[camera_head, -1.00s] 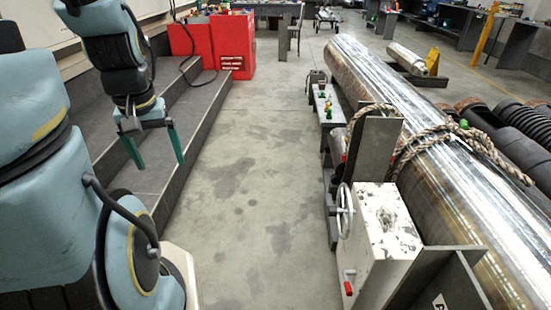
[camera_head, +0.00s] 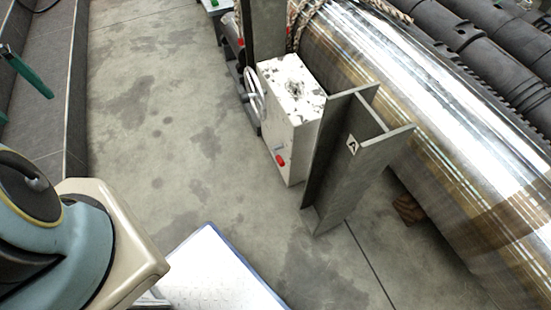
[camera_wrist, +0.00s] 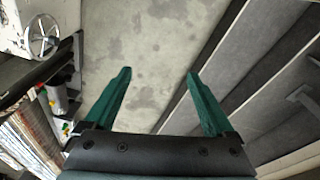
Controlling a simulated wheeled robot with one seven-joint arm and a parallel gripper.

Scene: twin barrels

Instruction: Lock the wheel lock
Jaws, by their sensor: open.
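The wheel lock is a white box (camera_head: 293,85) with a spoked metal handwheel (camera_head: 254,92) on its left side. A small red-handled lever (camera_head: 280,161) sits low on its front face. In the wrist view the handwheel (camera_wrist: 42,37) shows at the top left, on the edge of the white box (camera_wrist: 14,22). My gripper (camera_wrist: 158,74) is open and empty, its two green fingers wide apart over bare floor. In the head view only a green finger (camera_head: 27,72) shows at the left edge, well apart from the wheel lock.
A steel beam marked A (camera_head: 352,150) stands right of the white box. A long shiny barrel (camera_head: 440,130) lies behind it, with rope at its far part. Dark steps (camera_head: 40,110) run along the left. The concrete floor (camera_head: 160,120) between is clear.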

